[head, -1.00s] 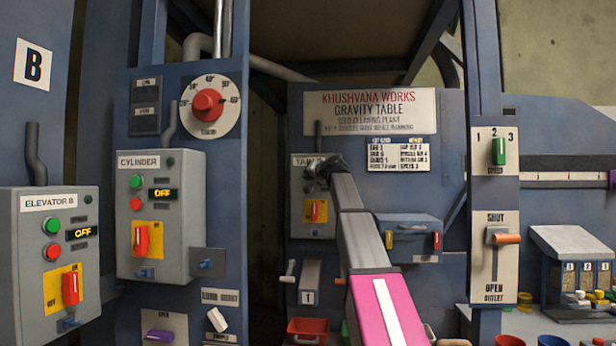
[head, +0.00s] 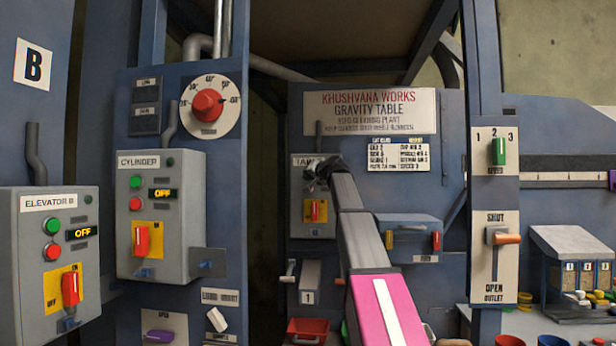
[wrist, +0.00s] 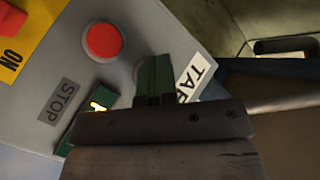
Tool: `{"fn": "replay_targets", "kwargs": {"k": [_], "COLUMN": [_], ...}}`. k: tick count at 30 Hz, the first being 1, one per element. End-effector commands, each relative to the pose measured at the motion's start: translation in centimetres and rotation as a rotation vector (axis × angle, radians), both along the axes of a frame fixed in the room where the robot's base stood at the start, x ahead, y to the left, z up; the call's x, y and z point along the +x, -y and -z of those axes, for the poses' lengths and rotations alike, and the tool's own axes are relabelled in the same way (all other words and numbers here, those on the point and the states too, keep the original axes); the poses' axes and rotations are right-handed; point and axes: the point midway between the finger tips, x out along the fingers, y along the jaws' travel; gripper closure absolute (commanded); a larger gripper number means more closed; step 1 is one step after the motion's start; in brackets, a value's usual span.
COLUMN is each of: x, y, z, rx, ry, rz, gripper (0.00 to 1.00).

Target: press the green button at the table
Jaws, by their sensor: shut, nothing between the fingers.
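The table's control box (head: 300,228) hangs on the gravity table panel, its label partly covered by my gripper (head: 311,180). In the wrist view, the box face shows a red button (wrist: 103,42), a STOP label (wrist: 63,99) and part of the table label (wrist: 194,77). My gripper (wrist: 154,75) is shut and empty, with its dark green fingertips close against the box face beside the red button. The green button cannot be made out; the fingertips cover that spot. I cannot tell whether they touch it. A lit display (wrist: 98,105) is partly hidden.
A yellow plate with a red switch (head: 315,211) sits low on the same box. The cylinder box (head: 155,225) and elevator B box (head: 45,270) stand to the left, each with green and red buttons. A blue-grey box (head: 408,235) is right of my arm.

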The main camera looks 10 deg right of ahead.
Motion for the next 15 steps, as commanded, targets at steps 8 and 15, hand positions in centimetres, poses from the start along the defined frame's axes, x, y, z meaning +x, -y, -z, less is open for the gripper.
{"fn": "replay_targets", "kwargs": {"k": [8,15], "x": [-1.3,-1.3], "y": [-0.4,-0.4], "z": [0.1,0.0], "rx": [0.000,0.000], "ry": [0.000,-0.001], "rz": [0.000,-0.001], "gripper": [1.00,1.00]}}
